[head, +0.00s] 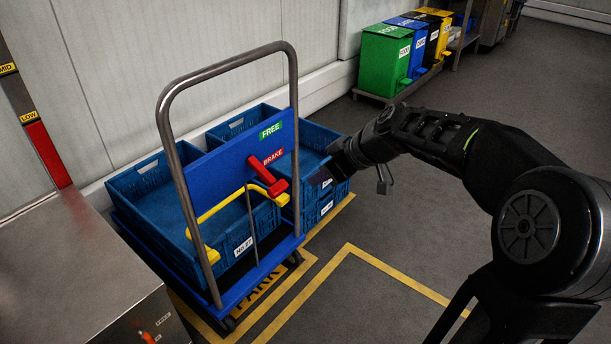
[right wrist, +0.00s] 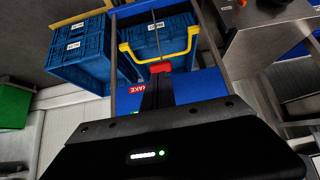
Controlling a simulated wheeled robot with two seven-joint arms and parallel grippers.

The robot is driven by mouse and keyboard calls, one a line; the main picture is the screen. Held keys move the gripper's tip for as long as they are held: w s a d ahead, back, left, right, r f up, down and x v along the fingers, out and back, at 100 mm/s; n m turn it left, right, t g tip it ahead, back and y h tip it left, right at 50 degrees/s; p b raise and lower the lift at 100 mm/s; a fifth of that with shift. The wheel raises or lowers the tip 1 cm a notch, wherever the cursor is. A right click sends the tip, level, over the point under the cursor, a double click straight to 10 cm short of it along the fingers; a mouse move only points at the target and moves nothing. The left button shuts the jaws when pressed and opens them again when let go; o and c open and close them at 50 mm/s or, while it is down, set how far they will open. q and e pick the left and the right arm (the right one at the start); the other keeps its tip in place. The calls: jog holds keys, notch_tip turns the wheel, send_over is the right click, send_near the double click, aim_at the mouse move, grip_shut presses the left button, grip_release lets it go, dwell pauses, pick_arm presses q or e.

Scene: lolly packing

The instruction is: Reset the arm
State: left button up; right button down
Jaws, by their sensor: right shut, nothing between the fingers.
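My right arm (head: 440,140) reaches in from the right in the head view. Its gripper (head: 322,178) is shut and empty, beside the right side of the trolley and right of the red lever (head: 268,178). In the right wrist view the shut dark fingers (right wrist: 157,92) point toward the red lever (right wrist: 160,67), with a gap I cannot judge. The lever sits by the BRAKE label (head: 273,157), below the FREE label (head: 271,130), on the trolley's blue panel (head: 225,160). My left gripper is not in view.
The trolley has a metal push handle (head: 222,63), a yellow bar (head: 222,207) and blue crates (head: 150,178). It stands by yellow floor lines (head: 395,274). A metal cabinet (head: 70,265) is at left. Colored bins (head: 386,62) line the back wall. The right floor is open.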

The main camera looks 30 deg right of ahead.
jog(key=shift+s+d+r, duration=0.15)
jog(key=shift+s+r, duration=0.1)
jog(key=shift+s, duration=0.15)
dwell(0.3)
notch_tip(320, 180, down, 10)
jog(key=w+d+m+h, duration=0.2)
jog(key=w+m+h, duration=0.1)
jog(key=m, duration=0.4)
jog(key=s+a+f+m+g+y, duration=0.1)
jog(key=a+f, duration=0.5)
jog(key=f, duration=0.2)
jog(key=s+a+f+m, duration=0.1)
jog(key=s+a+f, duration=0.1)
jog(key=a+f, duration=0.5)
jog(key=s+a+f+n+g+y, duration=0.35)
jog(key=s+a+f+g, duration=0.25)
jog(key=s+a+f, duration=1.3)
notch_tip(320, 180, up, 28)
jog(key=s+a+p, duration=0.2)
jog(key=p, duration=2.4)
jog(key=shift+a, duration=0.15)
